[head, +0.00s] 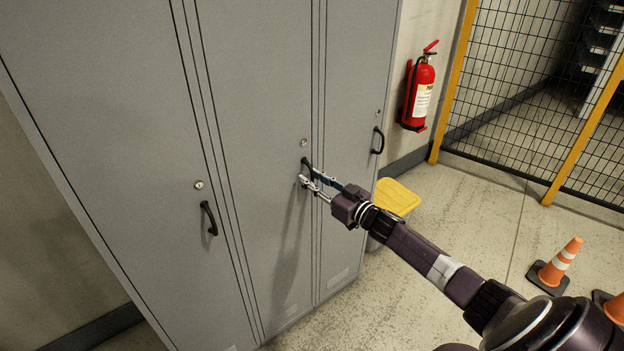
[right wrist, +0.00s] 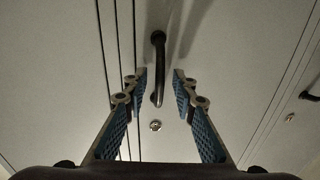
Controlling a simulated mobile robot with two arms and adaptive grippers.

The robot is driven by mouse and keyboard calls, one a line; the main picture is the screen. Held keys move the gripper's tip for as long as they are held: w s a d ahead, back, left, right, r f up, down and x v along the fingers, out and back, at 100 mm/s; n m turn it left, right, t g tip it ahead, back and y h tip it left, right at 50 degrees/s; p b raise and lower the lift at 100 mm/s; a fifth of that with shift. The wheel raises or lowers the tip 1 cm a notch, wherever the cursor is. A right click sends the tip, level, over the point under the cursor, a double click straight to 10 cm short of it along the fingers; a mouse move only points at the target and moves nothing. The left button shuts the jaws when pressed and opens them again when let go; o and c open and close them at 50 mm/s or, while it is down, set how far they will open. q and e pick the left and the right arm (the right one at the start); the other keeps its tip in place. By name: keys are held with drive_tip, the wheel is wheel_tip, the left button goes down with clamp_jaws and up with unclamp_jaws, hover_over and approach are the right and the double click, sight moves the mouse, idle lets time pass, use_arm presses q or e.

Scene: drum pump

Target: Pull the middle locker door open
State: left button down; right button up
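The grey middle locker door (head: 262,75) is flush with its neighbours. Its black bar handle (head: 306,163) sits near its right edge, just below a round lock (head: 304,142), and is partly hidden by my right gripper (head: 308,181). In the right wrist view the handle (right wrist: 158,62) shows between the two blue-padded fingers of my right gripper (right wrist: 160,82). The fingers are apart, with a visible gap on each side of the handle. I cannot tell how deep the handle sits between them. My left gripper is not in view.
The left locker handle (head: 209,218) and right locker handle (head: 378,140) are on either side. A yellow-lidded bin (head: 397,196) stands beside the lockers, partly behind my right arm. A fire extinguisher (head: 419,91) hangs on the wall. Traffic cones (head: 560,262) stand at the right.

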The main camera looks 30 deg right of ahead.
drive_tip(key=shift+w, duration=0.25)
clamp_jaws()
idle(0.3)
